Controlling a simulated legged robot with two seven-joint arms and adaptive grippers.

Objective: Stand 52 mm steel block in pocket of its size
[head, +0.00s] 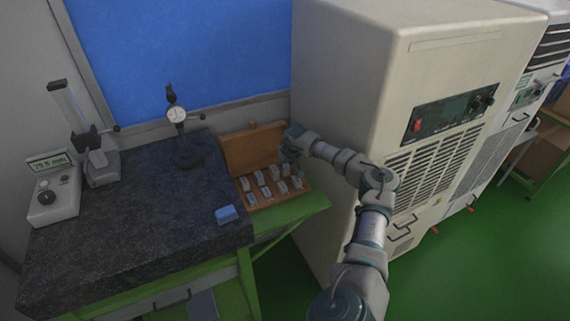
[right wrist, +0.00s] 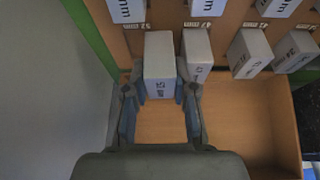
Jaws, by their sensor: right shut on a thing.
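The open wooden case (head: 247,184) stands on the green bench with several pale steel blocks in rows. My right gripper (head: 290,152) is over the case's right part. In the right wrist view my right gripper (right wrist: 159,92) is shut on a pale steel block (right wrist: 159,52), one finger on each side. Its label is turned and too small to read surely. The held block is beside another block (right wrist: 197,50), at the end of its row. I cannot tell if its foot is in a pocket or just above. My left gripper is not in view.
A dark granite plate (head: 140,227) carries a dial gauge stand (head: 178,115), a height gauge with display (head: 52,195) and a small blue item (head: 227,214). The case lid (head: 250,150) stands open at the back. A large beige cabinet (head: 345,95) stands close on the right.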

